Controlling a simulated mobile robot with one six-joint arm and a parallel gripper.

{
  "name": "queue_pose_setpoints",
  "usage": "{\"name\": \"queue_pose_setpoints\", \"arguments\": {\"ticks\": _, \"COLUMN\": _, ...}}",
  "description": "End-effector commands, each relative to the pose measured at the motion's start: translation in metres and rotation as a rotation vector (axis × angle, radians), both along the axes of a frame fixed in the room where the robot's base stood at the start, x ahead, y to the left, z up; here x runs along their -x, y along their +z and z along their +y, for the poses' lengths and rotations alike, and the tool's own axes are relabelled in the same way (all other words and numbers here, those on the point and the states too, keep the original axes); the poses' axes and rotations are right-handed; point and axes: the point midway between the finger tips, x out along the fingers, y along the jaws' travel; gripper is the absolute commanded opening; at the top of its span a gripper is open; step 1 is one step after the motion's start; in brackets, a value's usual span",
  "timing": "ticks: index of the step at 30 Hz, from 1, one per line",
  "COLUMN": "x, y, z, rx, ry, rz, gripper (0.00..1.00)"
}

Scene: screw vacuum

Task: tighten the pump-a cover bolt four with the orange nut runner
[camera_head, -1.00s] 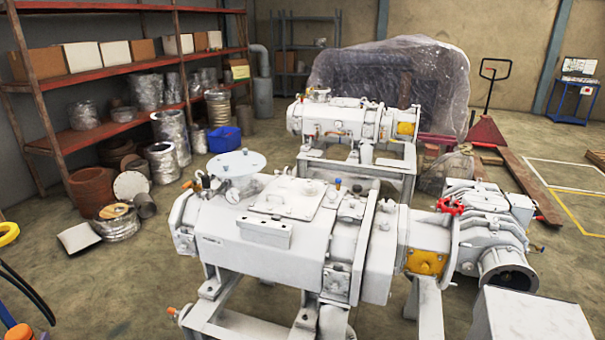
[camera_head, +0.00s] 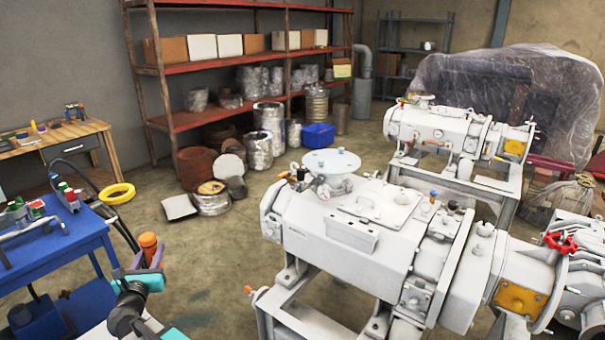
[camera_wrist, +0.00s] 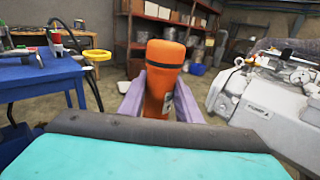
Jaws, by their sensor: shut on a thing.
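The orange nut runner (camera_wrist: 161,82) stands upright between the two purple fingers of my gripper (camera_wrist: 160,105) in the wrist view. My gripper is shut on it. In the head view my gripper (camera_head: 148,262) is at the lower left, with the orange tool (camera_head: 149,244) showing above it. The near white pump (camera_head: 345,235) stands to the right on a grey frame, apart from my gripper. A flat cover plate (camera_head: 378,205) lies on its top. The single cover bolts are too small to tell apart, and I cannot tell which is bolt four.
A blue table (camera_head: 55,240) with fittings stands at the left, beside my arm. A wooden workbench (camera_head: 50,150) is behind it. A yellow ring (camera_head: 117,193) lies beyond the blue table. A second white pump (camera_head: 460,140) stands behind the near one. Open floor lies between table and pumps.

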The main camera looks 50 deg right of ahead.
Motion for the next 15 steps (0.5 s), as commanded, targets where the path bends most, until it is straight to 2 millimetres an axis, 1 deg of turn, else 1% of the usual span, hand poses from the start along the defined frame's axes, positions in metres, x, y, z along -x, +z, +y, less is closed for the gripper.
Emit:
{"name": "queue_pose_setpoints", "arguments": {"ticks": 1, "x": -0.002, "y": 0.004, "z": -0.017, "rx": 0.001, "ry": -0.014, "rz": -0.001, "gripper": 0.00}}
{"name": "queue_pose_setpoints", "arguments": {"ticks": 8, "x": -0.004, "y": 0.015, "z": -0.084, "rx": 0.002, "ry": -0.061, "rz": -0.001, "gripper": 0.00}}
{"name": "queue_pose_setpoints", "arguments": {"ticks": 15, "x": 0.005, "y": 0.026, "z": -0.157, "rx": 0.001, "ry": -0.120, "rz": 0.000, "gripper": 0.00}}
